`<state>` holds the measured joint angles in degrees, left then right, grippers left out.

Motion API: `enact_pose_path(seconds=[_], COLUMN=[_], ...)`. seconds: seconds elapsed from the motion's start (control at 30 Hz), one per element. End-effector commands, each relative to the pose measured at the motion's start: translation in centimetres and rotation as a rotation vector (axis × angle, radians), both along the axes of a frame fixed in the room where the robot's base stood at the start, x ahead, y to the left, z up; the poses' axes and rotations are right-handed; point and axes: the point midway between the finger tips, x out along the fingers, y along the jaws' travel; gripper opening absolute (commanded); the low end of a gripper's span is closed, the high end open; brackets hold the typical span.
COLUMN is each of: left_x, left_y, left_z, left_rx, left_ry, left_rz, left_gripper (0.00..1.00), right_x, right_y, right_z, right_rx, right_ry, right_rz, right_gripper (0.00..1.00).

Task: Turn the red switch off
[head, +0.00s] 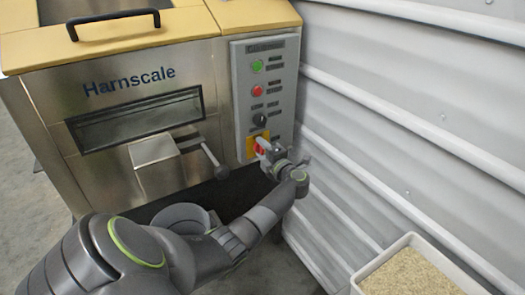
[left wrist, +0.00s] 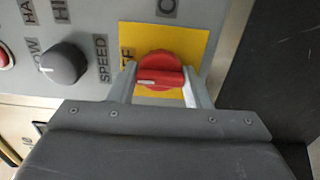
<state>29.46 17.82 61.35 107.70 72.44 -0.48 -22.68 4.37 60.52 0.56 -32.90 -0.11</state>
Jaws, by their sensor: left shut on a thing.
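The red switch (left wrist: 160,68) is a round rotary knob with a raised bar, on a yellow plate (left wrist: 198,45). In the left wrist view its bar lies across the picture, with the white mark at its left end, toward a partly hidden label ending in "FF". In the head view the red switch (head: 260,150) is low on the grey control panel (head: 240,110), partly covered by my gripper. My left gripper (head: 266,152) is shut on the switch; in the left wrist view its fingers (left wrist: 160,82) sit at both ends of the bar. My right gripper is not in view.
A dark speed knob (left wrist: 63,63) is beside the switch plate. Green (head: 257,66) and red (head: 257,90) buttons are higher on the panel. The Harnscale hopper (head: 130,85) has a ball-ended lever (head: 219,170). A corrugated wall (head: 400,110) and substrate box (head: 362,275) are right.

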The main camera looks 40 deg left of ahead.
Motion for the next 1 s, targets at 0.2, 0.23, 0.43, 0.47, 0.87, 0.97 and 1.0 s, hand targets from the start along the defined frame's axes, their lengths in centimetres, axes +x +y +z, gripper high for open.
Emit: enact_pose_path(seconds=[0.2,0.23,0.43,0.47,0.87,0.97,1.0], left_x=[-0.1,-0.1,0.0,0.0,-0.3,-0.9,-1.1], left_y=[-0.1,-0.1,-0.1,-0.1,-1.4,-3.2,-4.1], left_z=[-0.2,-0.2,-0.1,-0.1,-0.1,-0.1,-0.1], left_rx=[-0.004,-0.004,-0.003,-0.003,-0.004,-0.007,-0.007], left_ry=[-0.001,-0.001,-0.001,-0.001,-0.002,-0.001,-0.001], left_rz=[0.001,0.001,0.000,0.000,-0.002,-0.002,-0.003], left_gripper=[0.21,0.21,0.66,0.66,0.66,0.66,0.66], right_x=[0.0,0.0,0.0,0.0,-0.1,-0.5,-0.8], right_y=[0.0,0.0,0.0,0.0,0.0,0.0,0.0], right_z=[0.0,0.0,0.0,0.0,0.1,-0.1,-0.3], right_rx=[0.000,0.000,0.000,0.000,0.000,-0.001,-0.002], right_ry=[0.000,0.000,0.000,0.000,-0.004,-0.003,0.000], right_rz=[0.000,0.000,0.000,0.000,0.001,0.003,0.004], right_gripper=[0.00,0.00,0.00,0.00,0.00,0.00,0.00])
